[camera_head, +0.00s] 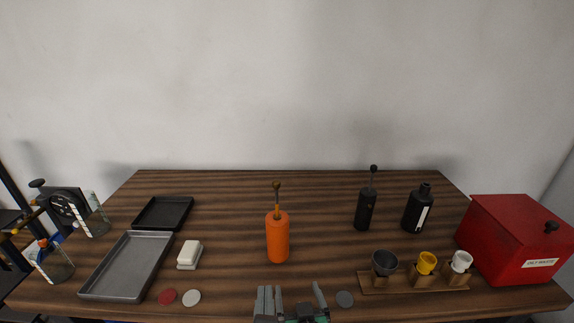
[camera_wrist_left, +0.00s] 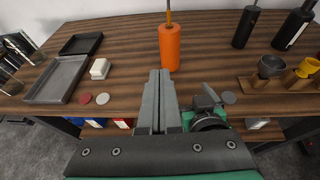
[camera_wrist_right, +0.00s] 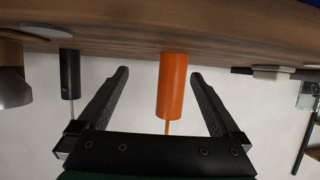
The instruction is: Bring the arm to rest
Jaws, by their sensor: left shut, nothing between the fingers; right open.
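My left gripper (camera_head: 264,299) is at the table's front edge, low in the head view, with its fingers shut and nothing between them. In the left wrist view its fingers (camera_wrist_left: 160,98) lie side by side, pointing toward the table. My right gripper (camera_head: 299,299) is close beside it on the right, open and empty. In the right wrist view, which looks upside down, its fingers (camera_wrist_right: 160,74) are spread wide. An orange cylinder with a thin rod (camera_head: 278,240) stands upright on the table beyond both grippers; it shows between the right fingers there but apart from them.
Left are a grey tray (camera_head: 130,266), a black tray (camera_head: 163,213), white blocks (camera_head: 189,254) and glass bottles (camera_head: 55,264). Right are two black bottles (camera_head: 364,209), a wooden rack with cups (camera_head: 413,283) and a red box (camera_head: 515,240). Small discs (camera_head: 192,298) lie near the front edge.

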